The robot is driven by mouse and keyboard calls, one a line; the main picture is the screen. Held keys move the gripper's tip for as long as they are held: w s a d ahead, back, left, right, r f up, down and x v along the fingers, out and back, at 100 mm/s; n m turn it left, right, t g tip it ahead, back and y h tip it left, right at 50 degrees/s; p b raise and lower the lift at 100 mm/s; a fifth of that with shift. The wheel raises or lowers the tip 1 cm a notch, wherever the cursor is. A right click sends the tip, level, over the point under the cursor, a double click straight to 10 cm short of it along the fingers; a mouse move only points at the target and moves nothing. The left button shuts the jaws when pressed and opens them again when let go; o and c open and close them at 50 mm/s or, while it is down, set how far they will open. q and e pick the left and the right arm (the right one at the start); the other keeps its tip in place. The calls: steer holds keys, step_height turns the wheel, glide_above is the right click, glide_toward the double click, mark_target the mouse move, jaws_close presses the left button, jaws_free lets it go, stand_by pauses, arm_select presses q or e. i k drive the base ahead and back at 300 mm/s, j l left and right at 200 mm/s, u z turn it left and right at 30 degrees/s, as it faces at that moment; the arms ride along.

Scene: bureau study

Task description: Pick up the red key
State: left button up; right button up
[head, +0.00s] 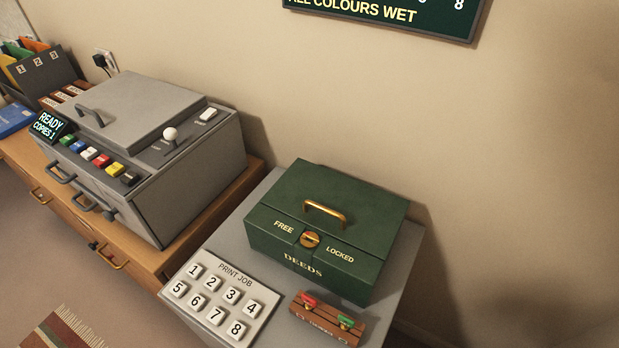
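A small wooden rack (326,322) lies on the grey stand top in front of the green deeds box (330,225). A small red piece, seemingly the red key (308,300), sits at the rack's left part, upright with a brass-coloured part below it. A similar green piece (346,321) sits at its right. The rack's lettering is too small to read surely. The box lid is closed, with a brass handle and a brass dial between the words FREE and LOCKED. Neither of my grippers shows in the head view.
A white PRINT JOB keypad (222,296) lies left of the rack. A grey copying machine (150,150) with coloured buttons stands on a wooden drawer cabinet (60,215) at left. A wall rises behind. A striped rug (62,328) lies on the floor.

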mark_target(311, 303)
steer(key=i+j+z, duration=0.15)
steer(key=z, duration=0.3)
steer(key=j+z, duration=0.45)
steer(key=i+j+z, duration=0.1)
steer(key=j+z, duration=0.2)
steer(key=z, duration=0.15)
steer(key=j+z, duration=0.35)
steer(key=z, duration=0.15)
steer(key=k+j+z, duration=0.1)
steer(key=j+z, duration=0.2)
steer(key=z, duration=0.15)
steer(key=k+j+z, duration=0.1)
steer(key=j+z, duration=0.2)
steer(key=z, duration=0.15)
